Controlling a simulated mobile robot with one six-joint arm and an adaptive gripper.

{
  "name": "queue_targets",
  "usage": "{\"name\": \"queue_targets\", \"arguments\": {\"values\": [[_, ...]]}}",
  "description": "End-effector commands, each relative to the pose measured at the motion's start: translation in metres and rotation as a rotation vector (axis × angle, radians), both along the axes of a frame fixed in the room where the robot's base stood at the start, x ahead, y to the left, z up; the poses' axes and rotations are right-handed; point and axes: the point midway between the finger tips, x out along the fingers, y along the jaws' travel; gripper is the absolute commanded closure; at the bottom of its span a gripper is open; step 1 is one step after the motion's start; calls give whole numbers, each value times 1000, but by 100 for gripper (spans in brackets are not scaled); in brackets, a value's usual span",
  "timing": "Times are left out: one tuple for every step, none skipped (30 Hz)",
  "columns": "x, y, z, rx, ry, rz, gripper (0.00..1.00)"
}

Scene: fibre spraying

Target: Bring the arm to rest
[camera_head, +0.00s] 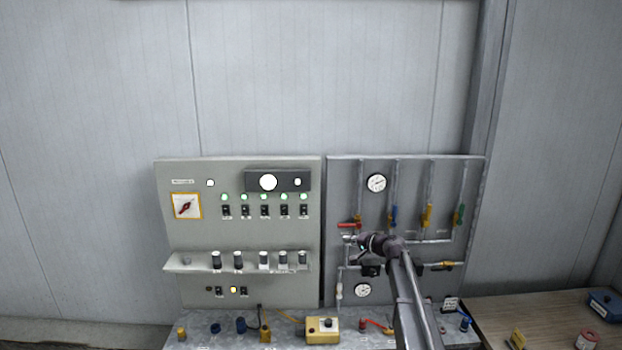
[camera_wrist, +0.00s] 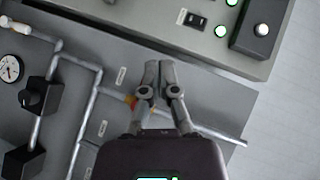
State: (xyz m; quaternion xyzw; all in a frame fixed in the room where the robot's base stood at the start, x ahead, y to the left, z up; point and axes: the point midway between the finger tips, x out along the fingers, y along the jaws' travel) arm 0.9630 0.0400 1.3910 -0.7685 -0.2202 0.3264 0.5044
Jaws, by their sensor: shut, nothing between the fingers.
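My gripper (camera_head: 349,240) is in front of the grey valve panel (camera_head: 340,190), near its left edge and close to the red-handled valve (camera_head: 346,225). My arm reaches up to it from the bottom of the head view. In the wrist view my gripper (camera_wrist: 160,68) has its two fingers together with nothing held between them. The tips show against the gap side of the panels, near the edge of the control panel (camera_wrist: 240,45). A patch of red and yellow shows beside the fingers, partly hidden by them. I cannot tell whether the fingers touch the panel.
The control panel (camera_head: 240,240) on the left has lit green lamps, switches and a shelf of knobs. Gauges (camera_head: 376,183), pipes and coloured valve handles (camera_head: 427,215) surround my gripper. A bench (camera_head: 215,335) with small items, including a yellow box (camera_head: 322,329), lies below. The wall above is clear.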

Motion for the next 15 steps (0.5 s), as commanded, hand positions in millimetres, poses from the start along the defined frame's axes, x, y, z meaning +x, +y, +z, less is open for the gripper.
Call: {"name": "queue_targets", "arguments": {"values": [[0, 0, 0, 0, 0, 0, 100], [0, 0, 0, 0, 0, 0, 100], [-2, 1, -2, -3, 1, 3, 100], [-5, 2, -6, -9, 4, 7, 100], [-7, 3, -8, -16, 6, 10, 100], [-10, 4, -11, -24, 8, 15, 100], [-12, 4, -13, -29, 10, 18, 100], [-14, 5, -15, -34, 12, 22, 100], [-16, 6, -17, -41, 15, 26, 100], [-19, 7, -21, -50, 18, 31, 100], [-22, 8, -24, -56, 21, 36, 100], [-26, 9, -28, -66, 25, 43, 100], [-29, 10, -31, -75, 28, 47, 100], [-31, 11, -33, -82, 31, 51, 100], [-37, 13, -40, -96, 37, 59, 100]]}}
